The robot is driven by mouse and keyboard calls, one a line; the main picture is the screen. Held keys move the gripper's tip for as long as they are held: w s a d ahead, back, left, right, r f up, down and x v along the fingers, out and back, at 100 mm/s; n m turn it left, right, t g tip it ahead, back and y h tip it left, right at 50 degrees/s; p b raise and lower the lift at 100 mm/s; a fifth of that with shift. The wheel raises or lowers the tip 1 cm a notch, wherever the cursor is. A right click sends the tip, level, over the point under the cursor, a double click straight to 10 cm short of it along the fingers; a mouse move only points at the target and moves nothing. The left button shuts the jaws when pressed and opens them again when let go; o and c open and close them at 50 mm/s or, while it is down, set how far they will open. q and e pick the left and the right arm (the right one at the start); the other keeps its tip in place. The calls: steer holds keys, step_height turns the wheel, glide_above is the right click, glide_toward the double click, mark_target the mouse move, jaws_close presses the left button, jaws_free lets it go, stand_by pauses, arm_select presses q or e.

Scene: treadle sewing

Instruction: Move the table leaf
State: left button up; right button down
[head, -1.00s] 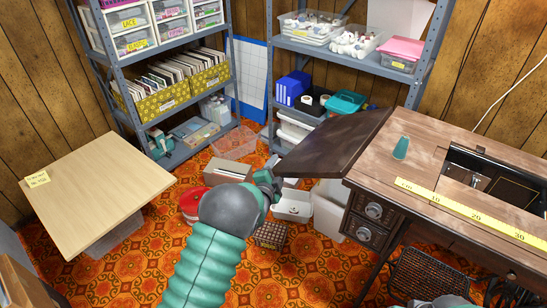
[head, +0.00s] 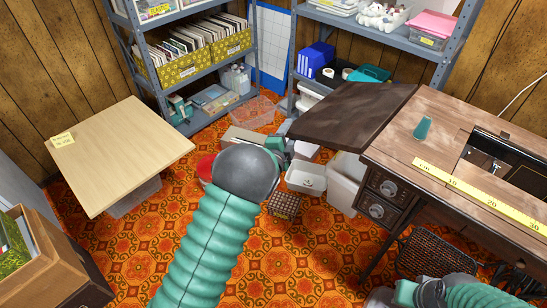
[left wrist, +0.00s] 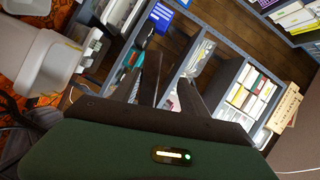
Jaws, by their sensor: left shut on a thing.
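The table leaf (head: 352,112) is a dark brown wooden panel on the left side of the sewing table (head: 437,135). It sticks out sideways, close to level with the tabletop. My left gripper (head: 284,140) is at the leaf's outer left edge and shut on it. My grey wrist and teal sleeve partly hide the gripper. In the left wrist view, the dark fingers (left wrist: 168,88) reach away from the green housing; I cannot clearly make out the leaf between them. My right arm shows at the bottom right of the head view, its gripper out of view.
A yellow ruler strip (head: 480,195) and a teal object (head: 423,128) are on the tabletop. White bins (head: 345,182) and a brown woven basket (head: 284,205) stand below the leaf. Shelves line the back. A pale table (head: 120,155) stands left; patterned floor lies between.

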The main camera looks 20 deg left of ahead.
arm_select(q)
steer(key=s+r+p, duration=0.2)
steer(key=s+p, duration=0.1)
steer(key=s, duration=1.3)
steer(key=shift+s+d+r, duration=0.15)
steer(key=shift+s+r, duration=0.05)
steer(key=shift+s, duration=0.05)
stand_by(0.3)
stand_by(0.4)
